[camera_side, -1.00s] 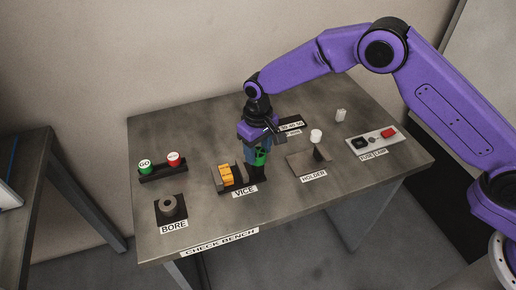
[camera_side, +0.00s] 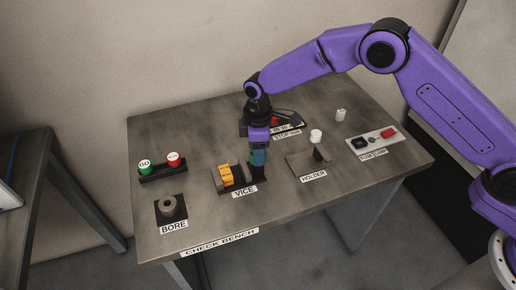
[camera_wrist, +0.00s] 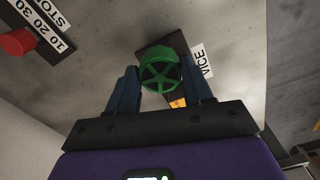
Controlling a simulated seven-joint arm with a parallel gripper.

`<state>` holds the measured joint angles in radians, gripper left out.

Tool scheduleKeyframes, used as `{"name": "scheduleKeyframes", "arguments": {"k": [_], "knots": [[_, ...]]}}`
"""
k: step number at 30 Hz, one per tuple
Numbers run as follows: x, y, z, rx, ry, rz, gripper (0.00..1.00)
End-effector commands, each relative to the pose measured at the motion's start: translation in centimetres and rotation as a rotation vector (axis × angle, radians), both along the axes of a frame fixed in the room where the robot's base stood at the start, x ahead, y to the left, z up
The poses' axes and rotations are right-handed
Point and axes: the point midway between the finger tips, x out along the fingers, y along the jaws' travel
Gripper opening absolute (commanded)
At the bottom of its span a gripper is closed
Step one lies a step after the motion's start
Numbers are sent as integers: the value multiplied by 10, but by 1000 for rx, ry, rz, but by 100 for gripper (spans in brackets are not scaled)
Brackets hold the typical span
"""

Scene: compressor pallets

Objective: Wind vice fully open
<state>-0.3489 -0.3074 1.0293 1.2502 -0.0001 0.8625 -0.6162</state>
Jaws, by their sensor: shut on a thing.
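The vice (camera_side: 219,180) stands on the bench behind its VICE label, with orange blocks (camera_side: 233,175) showing at its left part. Its green handwheel (camera_wrist: 160,74) shows in the wrist view, with spokes and a round rim. My gripper (camera_side: 258,158) is at the right end of the vice. In the wrist view my gripper's blue fingers (camera_wrist: 162,88) are on both sides of the handwheel, shut on its rim. In the side view the fingers and my wrist hide most of the wheel. How far the vice jaws are apart is unclear.
Left of the vice are a rack with green GO and red gauges (camera_side: 158,169) and the BORE block (camera_side: 169,208). A red knob (camera_wrist: 17,42) and number scale lie behind; the fuse panel (camera_side: 375,142) is far right.

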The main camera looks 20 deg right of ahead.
Motion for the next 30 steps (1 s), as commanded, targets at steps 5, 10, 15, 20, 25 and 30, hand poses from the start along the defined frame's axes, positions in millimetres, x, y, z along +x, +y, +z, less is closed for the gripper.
{"name": "scheduleKeyframes", "arguments": {"k": [5,10,15,20,25,30], "knots": [[1,0,1,1,-1,78,20],[1,0,1,1,-1,121,20],[1,0,1,2,-1,136,20],[1,0,1,2,-1,138,20],[1,0,1,2,-1,137,20],[1,0,1,1,-1,137,76]]}}
